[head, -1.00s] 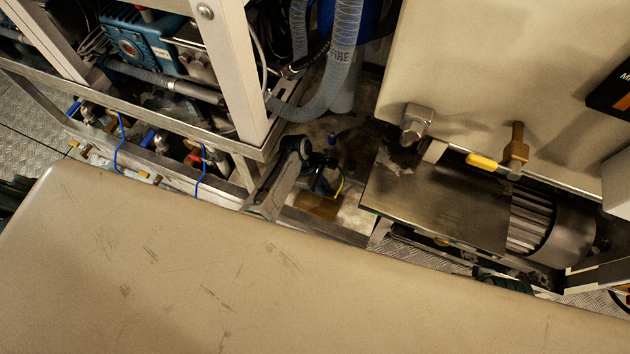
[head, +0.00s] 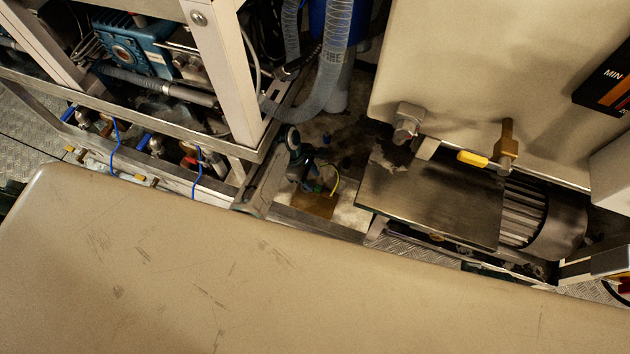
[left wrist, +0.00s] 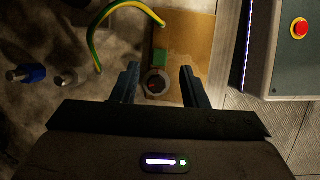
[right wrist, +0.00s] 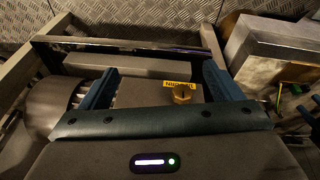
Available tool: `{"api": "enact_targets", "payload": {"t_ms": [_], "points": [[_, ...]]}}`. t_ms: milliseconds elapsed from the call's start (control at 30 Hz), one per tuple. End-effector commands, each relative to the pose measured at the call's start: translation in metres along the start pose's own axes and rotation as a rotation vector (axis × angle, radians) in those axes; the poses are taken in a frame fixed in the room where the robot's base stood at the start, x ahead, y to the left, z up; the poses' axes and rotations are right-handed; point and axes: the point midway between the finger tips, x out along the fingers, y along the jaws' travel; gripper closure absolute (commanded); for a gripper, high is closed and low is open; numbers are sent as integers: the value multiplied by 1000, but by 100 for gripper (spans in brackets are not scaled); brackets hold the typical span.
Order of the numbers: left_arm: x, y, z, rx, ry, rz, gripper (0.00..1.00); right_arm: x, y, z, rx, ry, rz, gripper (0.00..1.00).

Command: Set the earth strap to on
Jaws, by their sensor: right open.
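The earth strap (left wrist: 97,35) is a green and yellow cable arching at the upper left of the left wrist view; its yellow part also shows in the head view (head: 335,184). Its upper end meets a brown plate (left wrist: 190,45). A green piece (left wrist: 162,60) and a dark round fitting (left wrist: 155,83) sit at that plate. My left gripper (left wrist: 158,78) is open, with its fingers on either side of the round fitting. I cannot tell whether they touch it. My right gripper (right wrist: 160,70) is open and empty, over a flat surface with a yellow-labelled brass fitting (right wrist: 181,93).
A blue-capped fitting (left wrist: 26,73) stands left of the strap. A grey box with a red button (left wrist: 299,28) is at the right. In the head view, a metal frame (head: 200,135) with hoses and a motor (head: 540,215) flank the narrow space around my left gripper.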

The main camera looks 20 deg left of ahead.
Motion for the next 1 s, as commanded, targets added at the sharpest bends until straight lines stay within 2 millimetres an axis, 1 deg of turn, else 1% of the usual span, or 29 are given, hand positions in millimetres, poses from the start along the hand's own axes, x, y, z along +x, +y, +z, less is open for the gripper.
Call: {"api": "enact_targets", "payload": {"t_ms": [33, 100, 267, 1000], "points": [[-11, 0, 1, 1, 1, 1, 60, 5, 0, 1, 1, -6, 0, 15], [-20, 0, 0, 1, 1, 1, 60, 12, 0, 2, 2, -10, -1, 15], [-31, 0, 0, 1, 0, -1, 60, 21, 0, 5, 3, -15, -1, 15], [-32, -1, 0, 0, -1, -2, 60, 22, 0, 3, 3, -13, -1, 15]]}}
